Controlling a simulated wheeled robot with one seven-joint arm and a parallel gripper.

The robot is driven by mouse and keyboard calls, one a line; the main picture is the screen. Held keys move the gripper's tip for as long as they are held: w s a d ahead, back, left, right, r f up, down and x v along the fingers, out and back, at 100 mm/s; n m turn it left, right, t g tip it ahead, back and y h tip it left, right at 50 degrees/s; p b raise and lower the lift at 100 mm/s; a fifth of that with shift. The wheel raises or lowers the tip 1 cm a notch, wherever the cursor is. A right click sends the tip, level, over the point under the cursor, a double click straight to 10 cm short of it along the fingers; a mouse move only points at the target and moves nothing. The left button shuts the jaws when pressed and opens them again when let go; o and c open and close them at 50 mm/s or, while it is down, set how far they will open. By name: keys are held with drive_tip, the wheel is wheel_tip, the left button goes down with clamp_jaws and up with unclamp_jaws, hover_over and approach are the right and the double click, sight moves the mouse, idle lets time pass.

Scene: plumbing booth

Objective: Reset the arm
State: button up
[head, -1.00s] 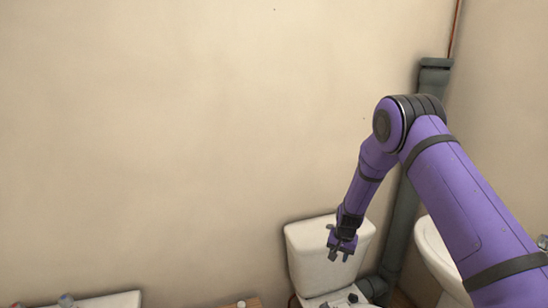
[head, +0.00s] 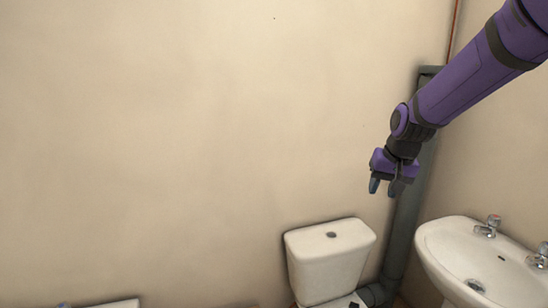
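My gripper (head: 383,188) hangs from my purple arm at the right of the head view, pointing down. Its two dark fingertips are apart, with nothing seen between them. It appears in front of the grey pipe and the wall, above the toilet cistern in the picture. My arm reaches in from the upper right corner.
A white toilet cistern (head: 329,257) stands at the bottom centre-right. A white basin (head: 462,262) with two taps is at the lower right. A grey vertical pipe (head: 405,235) runs between them. A white edge (head: 105,304) shows at bottom left. The left wall (head: 180,150) is bare.

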drive_tip(key=s+d+r, duration=0.1)
drive_tip(key=s+r, duration=0.2)
drive_tip(key=s, duration=0.7)
drive_tip(key=s+d+r+n+t, duration=0.1)
drive_tip(key=s+r, duration=0.2)
drive_tip(key=s, duration=0.6)
drive_tip(key=s+d+r+n+t+h, duration=0.1)
drive_tip(key=s+r, duration=0.3)
drive_tip(key=s, duration=0.6)
drive_tip(key=shift+s+d, duration=0.3)
drive_tip(key=shift+d, duration=0.15)
drive_tip(key=shift+r, duration=0.15)
